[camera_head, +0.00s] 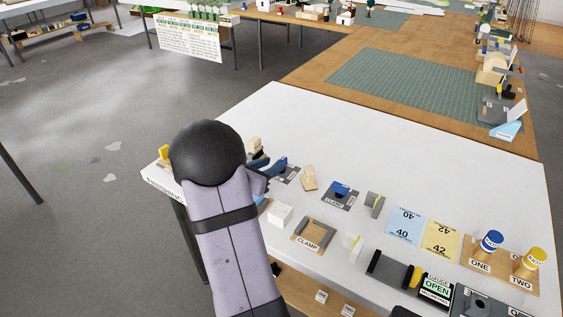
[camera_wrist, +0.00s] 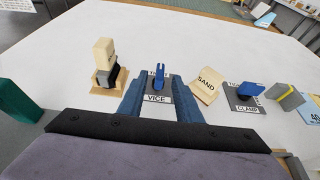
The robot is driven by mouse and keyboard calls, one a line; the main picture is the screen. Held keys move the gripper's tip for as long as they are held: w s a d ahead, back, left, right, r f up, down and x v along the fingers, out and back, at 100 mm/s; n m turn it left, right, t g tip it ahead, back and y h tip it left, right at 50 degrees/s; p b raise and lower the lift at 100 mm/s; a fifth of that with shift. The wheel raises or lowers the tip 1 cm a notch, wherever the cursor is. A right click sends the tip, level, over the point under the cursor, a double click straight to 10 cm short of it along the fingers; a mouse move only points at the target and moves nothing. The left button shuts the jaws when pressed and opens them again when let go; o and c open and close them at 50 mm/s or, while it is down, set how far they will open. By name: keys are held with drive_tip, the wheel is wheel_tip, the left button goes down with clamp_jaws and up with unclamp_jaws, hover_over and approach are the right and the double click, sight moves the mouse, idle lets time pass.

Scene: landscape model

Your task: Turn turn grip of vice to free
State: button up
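The vice's turn grip (camera_wrist: 160,76) is a small blue lever standing on a dark plate labelled VICE (camera_wrist: 157,99), in the middle of the wrist view. My gripper (camera_wrist: 159,87) is open; its two blue fingers appear on either side of the plate, with the blue grip between them in the picture. I see no contact, and the height gap is hard to judge. In the head view my gripper (camera_head: 271,165) is at the table's left part, partly hidden by my arm. The vice's dark plate (camera_head: 292,176) shows only in part there.
A wooden piece on a stand (camera_wrist: 104,68) is left of the vice, a SAND block (camera_wrist: 206,86) right of it. Farther right are a CLAMP plate with a blue handle (camera_wrist: 250,91) and a grey-yellow block (camera_wrist: 286,96). The white table (camera_head: 300,115) is clear behind.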

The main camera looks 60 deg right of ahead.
sight(281, 160)
drive_tip(key=shift+p+x, duration=0.3)
drive_tip(key=shift+x, duration=3.1)
drive_tip(key=shift+f, duration=0.1)
clamp_jaws()
